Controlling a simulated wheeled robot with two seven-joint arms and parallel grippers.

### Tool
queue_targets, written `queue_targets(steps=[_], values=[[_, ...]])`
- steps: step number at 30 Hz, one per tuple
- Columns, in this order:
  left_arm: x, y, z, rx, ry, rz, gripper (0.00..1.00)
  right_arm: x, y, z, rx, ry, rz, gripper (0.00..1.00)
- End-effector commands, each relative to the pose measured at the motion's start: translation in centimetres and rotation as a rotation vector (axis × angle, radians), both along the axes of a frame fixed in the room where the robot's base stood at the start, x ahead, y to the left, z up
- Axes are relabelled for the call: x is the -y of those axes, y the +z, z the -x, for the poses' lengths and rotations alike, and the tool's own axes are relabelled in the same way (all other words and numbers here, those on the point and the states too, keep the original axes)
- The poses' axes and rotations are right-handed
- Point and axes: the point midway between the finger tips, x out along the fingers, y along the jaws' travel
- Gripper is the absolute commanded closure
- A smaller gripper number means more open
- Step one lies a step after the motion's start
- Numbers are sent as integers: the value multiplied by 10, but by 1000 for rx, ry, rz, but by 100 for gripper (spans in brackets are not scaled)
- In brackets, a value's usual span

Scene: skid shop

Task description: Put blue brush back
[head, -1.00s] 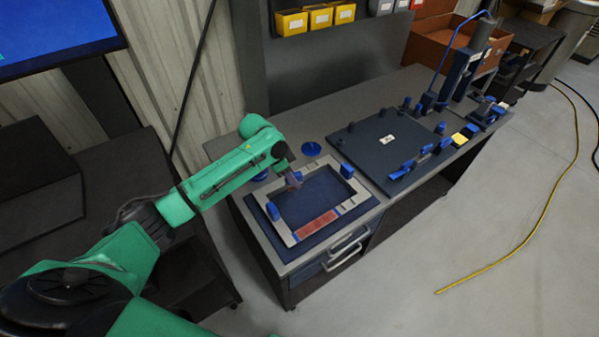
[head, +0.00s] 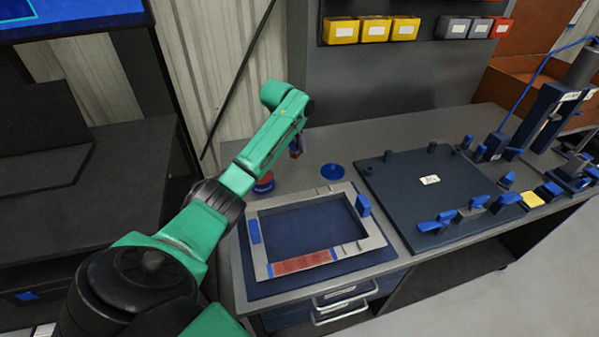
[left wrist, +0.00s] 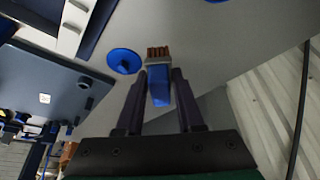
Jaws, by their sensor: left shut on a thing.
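The blue brush (left wrist: 159,84) has a blue handle, a pale ferrule and reddish-brown bristles. In the left wrist view my left gripper (left wrist: 159,92) is shut on its handle, with the bristles pointing away from the wrist. In the head view the left gripper (head: 297,148) and part of the brush show small, above the back of the bench, behind the grey frame. A round blue disc (head: 332,171) lies on the bench to the right of the gripper; it also shows in the left wrist view (left wrist: 124,61). My right gripper is not in view.
A pale rectangular frame (head: 371,241) with a red strip lies on a blue mat at the bench front. A red and blue round item (head: 264,184) stands at the left. A dark plate (head: 398,190) with blue clamps is to the right. Yellow bins (head: 373,29) hang behind.

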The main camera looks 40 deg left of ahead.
Motion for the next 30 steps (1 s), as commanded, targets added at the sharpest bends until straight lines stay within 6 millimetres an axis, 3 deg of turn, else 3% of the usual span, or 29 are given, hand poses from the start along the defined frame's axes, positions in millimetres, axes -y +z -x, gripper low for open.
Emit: queue_targets(steps=[4, 13, 25, 26, 27, 28, 30], values=[[1, -45, 0, -5, -3, 1, 100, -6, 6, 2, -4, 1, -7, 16], [2, -101, -1, -1, -3, 0, 100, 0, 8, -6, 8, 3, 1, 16], [1, -113, -1, 1, -5, -1, 100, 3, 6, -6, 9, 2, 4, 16], [1, -112, -1, 2, -5, -1, 56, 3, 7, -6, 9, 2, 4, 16], [1, -112, -1, 2, -5, -1, 41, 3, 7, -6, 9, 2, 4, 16], [1, -112, -1, 1, -5, -1, 34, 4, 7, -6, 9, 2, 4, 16], [1, -112, -1, 1, -5, -1, 34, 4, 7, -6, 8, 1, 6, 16]])
